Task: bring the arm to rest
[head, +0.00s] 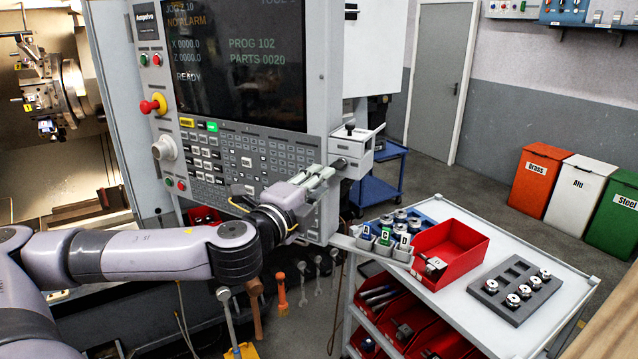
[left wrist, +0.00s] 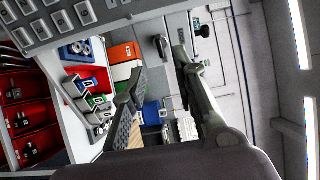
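My left arm (head: 130,254) reaches in from the left in the head view, bent at the elbow. My left gripper (head: 322,178) is raised in front of the lower right part of the machine's control panel (head: 255,150). Its fingers point to the right, towards a small grey box on the panel's side. In the left wrist view the two fingers of my left gripper (left wrist: 161,63) stand apart with nothing held between them. Whether the gripper touches the panel cannot be told. My right arm and gripper are not in view.
A grey box with a black knob (head: 350,150) sticks out beside the panel. A white cart (head: 530,325) with a red bin (head: 465,243), a dark tray (head: 517,289) and lower red bins stands at right. Hanging tools (head: 281,290) are below.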

